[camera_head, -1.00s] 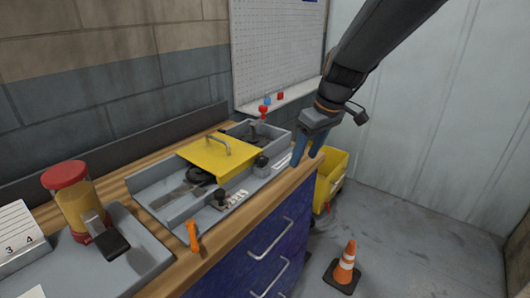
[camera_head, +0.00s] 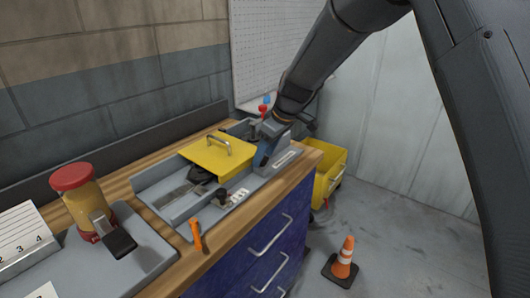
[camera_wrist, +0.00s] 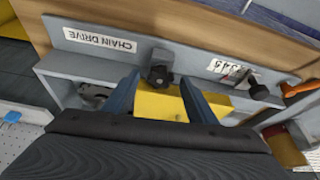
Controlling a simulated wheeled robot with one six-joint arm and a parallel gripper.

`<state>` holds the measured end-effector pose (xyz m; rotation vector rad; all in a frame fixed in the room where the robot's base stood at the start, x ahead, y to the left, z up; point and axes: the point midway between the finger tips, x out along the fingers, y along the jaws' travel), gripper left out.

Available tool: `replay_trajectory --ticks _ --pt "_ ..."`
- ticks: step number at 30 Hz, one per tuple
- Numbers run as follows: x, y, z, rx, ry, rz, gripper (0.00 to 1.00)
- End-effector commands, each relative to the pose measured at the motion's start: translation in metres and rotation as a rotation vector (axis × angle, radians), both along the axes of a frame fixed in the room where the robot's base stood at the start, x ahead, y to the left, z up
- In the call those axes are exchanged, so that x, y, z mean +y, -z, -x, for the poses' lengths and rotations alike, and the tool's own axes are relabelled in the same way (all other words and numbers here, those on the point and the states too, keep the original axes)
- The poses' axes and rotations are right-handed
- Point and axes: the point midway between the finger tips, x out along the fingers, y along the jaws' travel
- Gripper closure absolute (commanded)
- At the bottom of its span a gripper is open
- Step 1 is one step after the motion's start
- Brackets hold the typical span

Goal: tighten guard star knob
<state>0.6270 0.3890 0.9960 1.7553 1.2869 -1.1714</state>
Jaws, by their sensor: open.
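The yellow guard plate (camera_head: 218,157) with its metal handle lies over the grey machine tray on the workbench; part of it also shows in the wrist view (camera_wrist: 160,105). A dark lobed knob (camera_wrist: 160,74) stands at the tray wall beside the guard in the wrist view, close to the CHAIN DRIVE label. My gripper (camera_wrist: 159,80) is open, its blue fingers on either side of that knob, with gaps visible. Whether the fingertips are down at knob height is unclear. In the head view my gripper (camera_head: 263,156) hides this knob.
A second dark knob (camera_head: 222,195) stands by a numbered scale, near an orange handle (camera_head: 196,235). A red-topped knob (camera_head: 263,109) is behind my gripper. A red-lidded jar (camera_head: 78,200) stands at left. A yellow bin (camera_head: 326,178) and a traffic cone (camera_head: 344,262) are on the floor.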

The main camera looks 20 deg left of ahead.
Motion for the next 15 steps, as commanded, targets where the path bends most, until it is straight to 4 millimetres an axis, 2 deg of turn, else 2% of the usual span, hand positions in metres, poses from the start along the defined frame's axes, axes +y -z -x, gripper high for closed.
replay_trajectory --ticks 7,14,15 --pt "0.0001 0.0008 0.0 0.0 0.0 0.0 0.5" --pt "-0.0001 0.0008 0.0001 0.0 0.0 0.001 0.89" --pt "-0.0001 0.0008 0.0001 0.0 0.0 0.001 0.89"
